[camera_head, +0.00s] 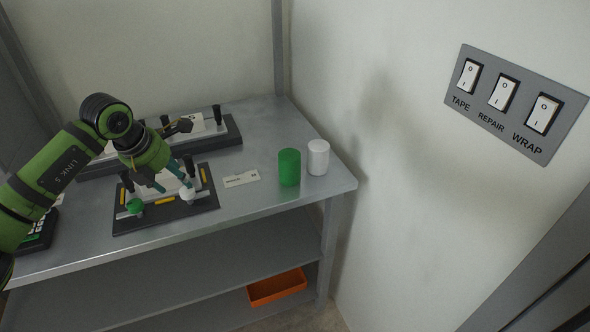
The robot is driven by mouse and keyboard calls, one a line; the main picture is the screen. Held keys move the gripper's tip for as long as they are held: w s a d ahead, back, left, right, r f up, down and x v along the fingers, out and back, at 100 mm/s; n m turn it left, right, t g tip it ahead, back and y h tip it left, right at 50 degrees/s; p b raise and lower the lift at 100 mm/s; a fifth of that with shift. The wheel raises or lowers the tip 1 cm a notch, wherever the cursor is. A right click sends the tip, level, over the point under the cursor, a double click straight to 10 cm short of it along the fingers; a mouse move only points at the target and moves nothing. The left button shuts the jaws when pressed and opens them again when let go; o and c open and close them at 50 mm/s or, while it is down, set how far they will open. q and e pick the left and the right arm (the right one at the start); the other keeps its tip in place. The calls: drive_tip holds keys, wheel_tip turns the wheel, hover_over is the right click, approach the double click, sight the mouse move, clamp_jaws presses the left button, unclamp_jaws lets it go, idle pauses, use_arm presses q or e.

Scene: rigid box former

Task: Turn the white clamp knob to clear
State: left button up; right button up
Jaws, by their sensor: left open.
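The white clamp knob (187,194) sits at the right front of a black-based fixture (207,202) on the metal table. A green knob (135,206) is at the fixture's left front. My left gripper (174,187) is open over the fixture and points down and to the right. Its right teal fingertip is very close to the white knob. I cannot tell whether it touches the knob. The other fingertip is apart to the left. The gripper hides part of the fixture's back. My right gripper is not in view.
A second fixture (232,134) lies behind. A paper label (241,179), a green cylinder (289,168) and a white cylinder (318,157) stand or lie to the right. An orange bin (276,287) is on the lower shelf. A switch panel (514,104) is on the right wall.

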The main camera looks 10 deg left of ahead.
use_arm(q)
drive_tip(key=d+m+t+h, duration=0.15)
drive_tip(key=d+h, duration=0.55)
drive_tip(key=d, duration=1)
drive_tip(key=s+d+r+n+t+h, duration=0.2)
drive_tip(key=d+r+n+t+h, duration=0.1)
drive_tip(key=d+r+h, duration=0.5)
drive_tip(key=shift+s+d+n+t, duration=0.3)
drive_tip(key=shift+d+n, duration=0.35)
drive_tip(key=shift+d, duration=0.9)
drive_tip(key=shift+r, duration=0.15)
